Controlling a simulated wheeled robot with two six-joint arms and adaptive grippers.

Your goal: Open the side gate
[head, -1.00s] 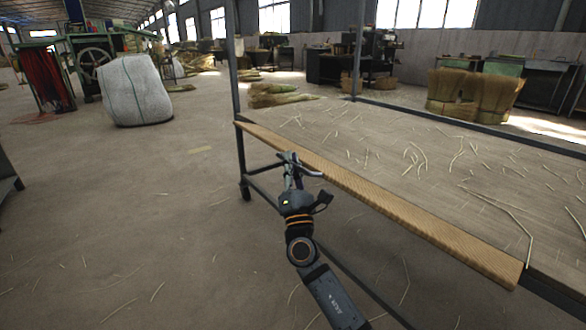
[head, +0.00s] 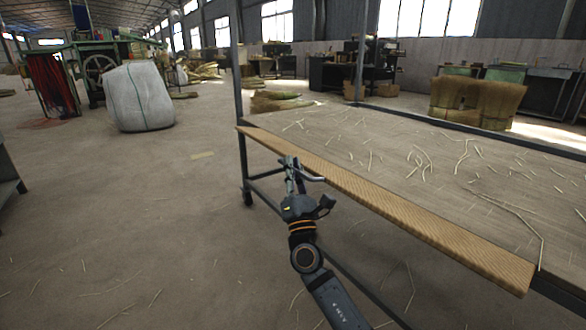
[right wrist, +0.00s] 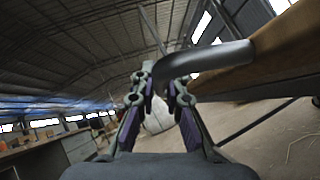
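The side gate is a long tan wooden board (head: 400,215) along the near side of the table, standing close to its frame. A grey curved bar handle (head: 313,178) juts out from it near my right gripper (head: 289,163). In the right wrist view the handle (right wrist: 215,57) runs in front of the board (right wrist: 285,50), its bent end at the tips of my right gripper (right wrist: 160,88). A narrow gap shows between the fingers; I cannot tell whether they press on the handle. My left gripper is not in view.
The large table (head: 460,170) has loose straw strands on top and dark metal posts (head: 239,90). A white sack (head: 138,98) stands on the floor at left. The floor between the sack and the table is clear apart from scattered straw.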

